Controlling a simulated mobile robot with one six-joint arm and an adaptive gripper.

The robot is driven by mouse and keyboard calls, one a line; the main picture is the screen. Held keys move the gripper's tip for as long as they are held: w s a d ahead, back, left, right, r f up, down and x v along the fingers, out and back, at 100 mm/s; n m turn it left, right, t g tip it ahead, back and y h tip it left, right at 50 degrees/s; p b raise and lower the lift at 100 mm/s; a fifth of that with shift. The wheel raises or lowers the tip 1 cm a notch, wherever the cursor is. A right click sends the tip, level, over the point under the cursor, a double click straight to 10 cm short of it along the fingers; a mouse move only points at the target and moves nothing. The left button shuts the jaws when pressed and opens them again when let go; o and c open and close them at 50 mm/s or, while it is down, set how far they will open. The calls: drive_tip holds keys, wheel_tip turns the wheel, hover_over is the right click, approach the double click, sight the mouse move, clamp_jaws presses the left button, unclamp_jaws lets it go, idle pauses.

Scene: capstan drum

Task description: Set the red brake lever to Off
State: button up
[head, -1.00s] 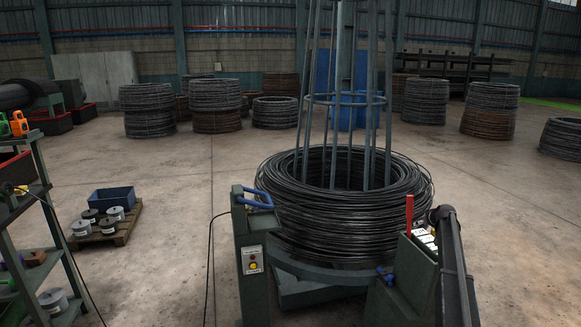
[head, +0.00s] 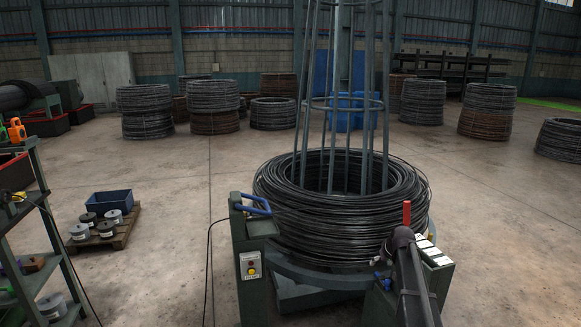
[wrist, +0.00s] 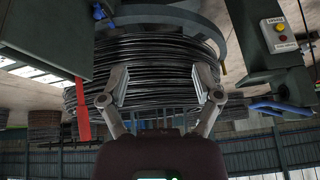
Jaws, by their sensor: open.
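The red brake lever (head: 407,212) stands upright on a green post (head: 436,268) at the right front of the wire coil (head: 340,205). My arm hides its lower part in the head view. In the wrist view, which looks upside down, the lever (wrist: 83,110) hangs from the post (wrist: 45,35) at the left. My gripper (wrist: 160,88) is open and empty, with the lever outside its fingers, to their left. The coil fills the background between the fingers.
White label plates (head: 430,250) sit on top of the lever post. A second green post (head: 250,255) with a blue handle (head: 252,203) and a button box (head: 250,265) stands left of the coil. A shelf rack (head: 45,220) and a pallet (head: 110,228) are farther left. Open floor lies between.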

drive_tip(key=s+a+g+p, duration=0.1)
drive_tip(key=s+a, duration=0.4)
drive_tip(key=s, duration=0.6)
drive_tip(key=s+a+r+g+h+p, duration=0.1)
drive_tip(key=s+a, duration=0.4)
drive_tip(key=s, duration=0.6)
drive_tip(key=s+a+r+m+g+p, duration=0.1)
drive_tip(key=s+a, duration=0.5)
drive_tip(key=s, duration=0.6)
drive_tip(key=shift+r+g+h+p, duration=0.15)
drive_tip(key=shift+g+h+p, duration=0.25)
drive_tip(key=shift+g, duration=0.8)
